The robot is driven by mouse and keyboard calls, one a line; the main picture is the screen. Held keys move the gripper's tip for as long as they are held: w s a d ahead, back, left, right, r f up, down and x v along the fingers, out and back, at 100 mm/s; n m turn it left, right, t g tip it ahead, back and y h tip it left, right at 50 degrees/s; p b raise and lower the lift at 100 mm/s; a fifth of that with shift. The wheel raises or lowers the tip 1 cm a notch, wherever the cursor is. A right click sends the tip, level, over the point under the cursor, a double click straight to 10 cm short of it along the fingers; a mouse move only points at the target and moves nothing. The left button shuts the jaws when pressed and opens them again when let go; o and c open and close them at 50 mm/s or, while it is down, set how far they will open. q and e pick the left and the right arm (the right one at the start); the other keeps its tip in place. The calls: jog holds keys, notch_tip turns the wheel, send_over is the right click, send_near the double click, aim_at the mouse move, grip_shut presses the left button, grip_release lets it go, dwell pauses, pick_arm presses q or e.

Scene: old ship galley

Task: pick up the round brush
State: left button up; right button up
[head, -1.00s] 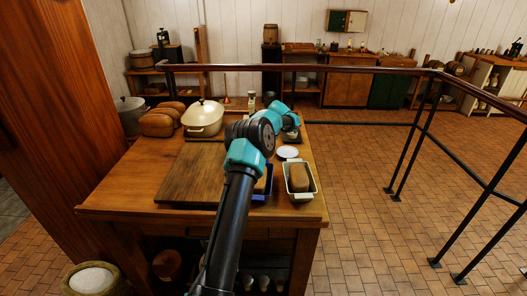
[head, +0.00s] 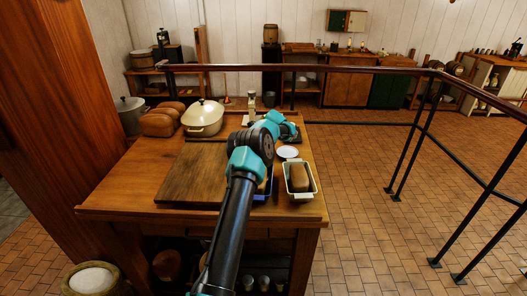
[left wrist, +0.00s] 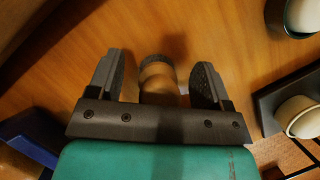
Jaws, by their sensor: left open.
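In the left wrist view, what looks like the round brush (left wrist: 158,78) stands on the wooden table, with a dark speckled round top and a tan, narrow-necked body. It lies between the two dark fingers of my left gripper (left wrist: 158,82), which are open, with a gap showing on either side. Its lower part is hidden behind the gripper's body. In the head view my left arm covers the brush and the fingers. My right gripper is in no view.
Close by are a blue tin (left wrist: 28,135), a black tray (left wrist: 270,105) with a pale bowl (left wrist: 300,117), and a dark dish with something white. A cream loaf tin (head: 301,195), white plate (head: 288,152), cutting board (head: 190,185) and cream pot (head: 203,118) share the table (head: 110,195).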

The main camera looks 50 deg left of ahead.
pick_arm(q)
jog(key=shift+c, duration=0.2)
jog(key=c, duration=1)
jog(key=shift+o, duration=0.2)
jog(key=shift+r, duration=0.15)
notch_tip(320, 180, up, 10)
jog(key=shift+f, duration=0.15)
